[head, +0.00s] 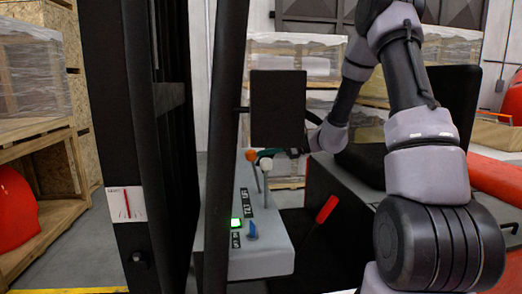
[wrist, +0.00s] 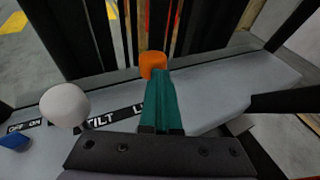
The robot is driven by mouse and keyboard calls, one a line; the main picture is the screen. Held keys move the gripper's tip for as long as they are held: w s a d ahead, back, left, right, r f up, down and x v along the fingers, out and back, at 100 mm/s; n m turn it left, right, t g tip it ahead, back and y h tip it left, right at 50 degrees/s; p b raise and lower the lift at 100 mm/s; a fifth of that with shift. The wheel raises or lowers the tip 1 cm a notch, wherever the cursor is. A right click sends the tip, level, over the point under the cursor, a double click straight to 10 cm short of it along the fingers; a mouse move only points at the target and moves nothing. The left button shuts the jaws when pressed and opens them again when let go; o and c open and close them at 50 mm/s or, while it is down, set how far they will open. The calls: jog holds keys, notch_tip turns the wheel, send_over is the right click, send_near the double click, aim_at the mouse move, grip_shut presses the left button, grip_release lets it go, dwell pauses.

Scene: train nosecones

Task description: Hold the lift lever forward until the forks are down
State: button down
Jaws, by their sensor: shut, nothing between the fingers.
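The lift lever has an orange knob (head: 251,155) and stands on the grey console (head: 262,258). In the wrist view, the orange knob (wrist: 153,62) is just beyond my teal fingertips, beside a partly covered label beginning "L". My gripper (wrist: 157,78) is shut and empty, with its tips at the near side of the knob; whether they touch I cannot tell. In the head view, my gripper (head: 270,152) is mostly hidden behind the white knob and a black panel. The forks do not show in either view.
The tilt lever's white knob (head: 266,163) stands close beside the lift lever. A blue switch (head: 252,231) and a lit green lamp (head: 236,222) sit nearer on the console. Black mast uprights (head: 222,150) rise at left. A red lever (head: 327,208) is at right.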

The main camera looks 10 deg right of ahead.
dwell(0.3)
jog(key=w+d+f+v, duration=0.1)
jog(key=w+v, duration=0.1)
jog(key=v, duration=1.1)
jog(key=shift+d+f, duration=0.2)
jog(key=shift+d, duration=0.15)
dwell(2.4)
